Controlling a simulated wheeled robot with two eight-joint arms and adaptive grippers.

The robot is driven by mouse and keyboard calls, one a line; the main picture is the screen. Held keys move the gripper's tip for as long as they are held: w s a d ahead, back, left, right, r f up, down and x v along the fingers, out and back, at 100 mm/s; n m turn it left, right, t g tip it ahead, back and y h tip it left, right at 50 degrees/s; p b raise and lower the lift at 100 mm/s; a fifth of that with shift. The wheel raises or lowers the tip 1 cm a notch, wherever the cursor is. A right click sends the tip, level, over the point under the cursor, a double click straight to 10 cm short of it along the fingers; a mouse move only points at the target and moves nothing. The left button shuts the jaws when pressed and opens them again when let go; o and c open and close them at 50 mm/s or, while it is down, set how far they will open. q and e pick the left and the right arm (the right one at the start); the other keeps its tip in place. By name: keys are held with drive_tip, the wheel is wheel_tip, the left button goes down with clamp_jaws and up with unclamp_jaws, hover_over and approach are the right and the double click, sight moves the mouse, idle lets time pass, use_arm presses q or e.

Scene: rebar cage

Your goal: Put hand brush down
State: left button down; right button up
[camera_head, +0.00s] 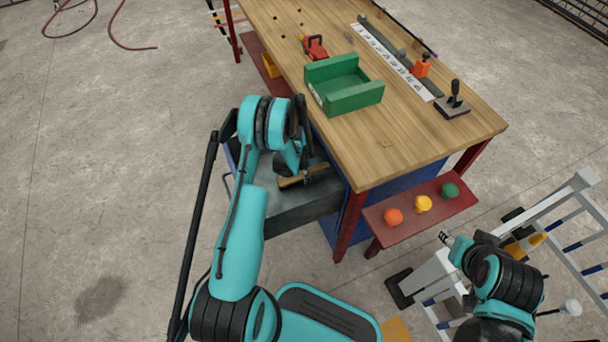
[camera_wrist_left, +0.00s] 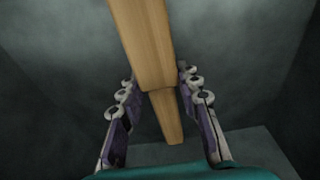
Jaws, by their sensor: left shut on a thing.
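The hand brush (camera_head: 291,182) has a light wooden body and lies level in my left gripper (camera_head: 306,172), over the open drawer (camera_head: 310,208) on the workbench's left side. In the left wrist view the brush (camera_wrist_left: 145,40) passes between the two finger rows of the left gripper (camera_wrist_left: 157,80), which is shut on it. Its narrower wooden part points toward the palm. Its bristles are hidden. Whether the brush touches the drawer floor cannot be told. My right gripper (camera_head: 446,238) is by the white ladder, away from the brush; its jaws are too small to read.
A white ladder (camera_head: 560,215) stands at right.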

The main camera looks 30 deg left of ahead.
use_arm(q)
drive_tip(key=c, duration=1.1)
unclamp_jaws()
drive_tip(key=shift+f, duration=0.15)
drive_tip(key=shift+o, duration=0.2)
drive_tip(key=s+d+r+n+t+p, duration=0.1)
drive_tip(key=s+d+r+n+p, duration=0.15)
drive_tip(key=r, duration=1.45)
drive_tip(key=s+d+r+n+t+p, duration=0.1)
drive_tip(key=s+d+r+p, duration=0.15)
drive_tip(key=r, duration=1.35)
drive_tip(key=s+d+r+n+t, duration=0.2)
drive_tip(key=s+d+r, duration=0.1)
drive_tip(key=s, duration=0.6)
drive_tip(key=s+d+r+n+t+y, duration=0.1)
drive_tip(key=s+d+r+n+t, duration=0.1)
drive_tip(key=s+r, duration=0.4)
drive_tip(key=s+d, duration=0.1)
drive_tip(key=s, duration=0.2)
drive_tip(key=shift+d+r+n+b, duration=0.3)
drive_tip(key=shift+d+n+b, duration=0.05)
drive_tip(key=shift+d, duration=0.05)
